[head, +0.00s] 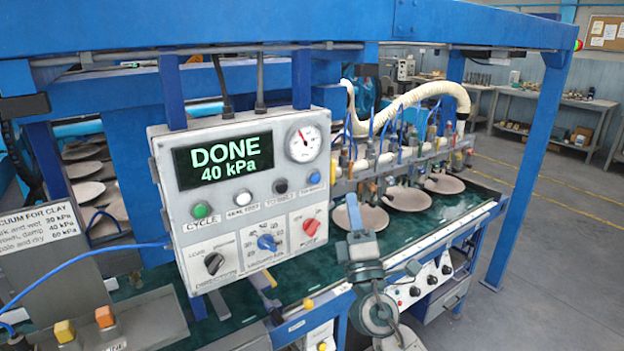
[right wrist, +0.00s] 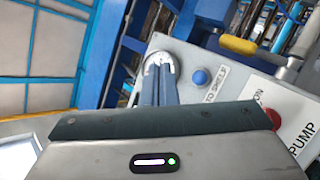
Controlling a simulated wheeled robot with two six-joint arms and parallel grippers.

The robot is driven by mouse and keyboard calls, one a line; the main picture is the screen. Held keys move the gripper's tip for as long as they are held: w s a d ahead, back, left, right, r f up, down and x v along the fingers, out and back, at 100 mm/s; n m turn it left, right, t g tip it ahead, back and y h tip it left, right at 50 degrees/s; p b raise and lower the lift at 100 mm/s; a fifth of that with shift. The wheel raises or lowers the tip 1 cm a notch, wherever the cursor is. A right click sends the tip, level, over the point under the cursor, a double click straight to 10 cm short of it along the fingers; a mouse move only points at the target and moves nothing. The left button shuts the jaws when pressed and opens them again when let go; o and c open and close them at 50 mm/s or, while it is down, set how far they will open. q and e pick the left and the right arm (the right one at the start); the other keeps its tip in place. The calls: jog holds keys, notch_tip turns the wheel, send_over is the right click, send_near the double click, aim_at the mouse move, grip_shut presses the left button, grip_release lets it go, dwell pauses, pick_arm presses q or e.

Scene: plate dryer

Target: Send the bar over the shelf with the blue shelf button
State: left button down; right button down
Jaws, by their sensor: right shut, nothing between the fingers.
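The blue shelf button (head: 314,177) is at the right end of the button row on the grey control box (head: 160,200). In the right wrist view the blue button (right wrist: 201,77) sits beside a label reading "TO SHELF". My right gripper (head: 354,208) is shut and empty, below and right of the box in the head view. Its closed fingertips (right wrist: 158,68) point towards the box, apart from the button in the head view. The bar (head: 400,155) with hoses and suction fittings stands over several round clay plates (head: 407,198). My left gripper is not in view.
The box display (head: 225,160) reads "DONE 40 kPa". Other controls are close by: a black button (head: 280,186), a green button (head: 202,210) and a red pump knob (head: 311,226). Blue frame beams (head: 530,170) surround the machine. More plates (head: 85,170) lie at the left.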

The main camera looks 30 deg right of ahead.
aim_at(314, 178)
jog(key=shift+w, duration=0.1)
jog(key=shift+w+a+b, duration=0.15)
jog(key=shift+w+b, duration=0.1)
jog(key=shift+w, duration=1.95)
jog(key=shift+w+a+b, duration=0.15)
jog(key=shift+w+b, duration=0.05)
jog(key=shift+w, duration=1.95)
jog(key=shift+w+a+b, duration=0.1)
jog(key=shift+w+b, duration=0.2)
jog(key=shift+w, duration=0.1)
